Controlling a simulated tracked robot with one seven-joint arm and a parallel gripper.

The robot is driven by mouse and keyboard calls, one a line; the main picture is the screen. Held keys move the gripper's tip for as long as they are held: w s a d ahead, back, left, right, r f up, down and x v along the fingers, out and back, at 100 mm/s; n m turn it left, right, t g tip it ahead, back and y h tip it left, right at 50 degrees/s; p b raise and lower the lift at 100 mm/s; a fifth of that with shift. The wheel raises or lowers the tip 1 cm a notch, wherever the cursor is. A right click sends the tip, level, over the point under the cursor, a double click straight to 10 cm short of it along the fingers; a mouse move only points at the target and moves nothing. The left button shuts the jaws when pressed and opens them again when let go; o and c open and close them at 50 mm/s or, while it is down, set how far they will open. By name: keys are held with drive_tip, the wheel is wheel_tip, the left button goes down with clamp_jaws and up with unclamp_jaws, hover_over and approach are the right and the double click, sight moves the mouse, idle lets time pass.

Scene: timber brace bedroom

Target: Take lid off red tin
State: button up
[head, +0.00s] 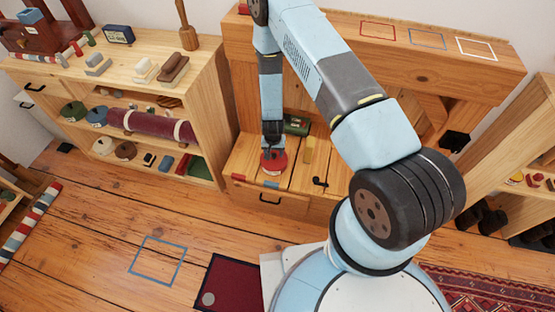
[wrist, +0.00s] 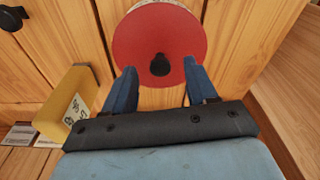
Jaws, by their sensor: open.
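The red tin (head: 272,171) stands on the low wooden bench surface in the head view, with a pale lower side showing under its red lid (head: 274,158). In the wrist view the round red lid (wrist: 158,35) has a dark knob (wrist: 160,65) near its lower part. My gripper (head: 271,143) is above the tin in the head view. In the wrist view my gripper (wrist: 158,78) is open, with one blue finger on each side of the knob and a gap to both. Whether the fingertips touch the lid I cannot tell.
A yellow block (wrist: 68,103) with a printed label stands left of my gripper in the wrist view; it also shows right of the tin in the head view (head: 309,150). A green object (head: 297,125) lies behind. A black handle-like item (head: 320,182) is to the right.

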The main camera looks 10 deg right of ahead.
drive_tip(key=shift+w+f, duration=0.1)
drive_tip(key=shift+f, duration=0.7)
drive_tip(key=shift+c, duration=0.5)
clamp_jaws()
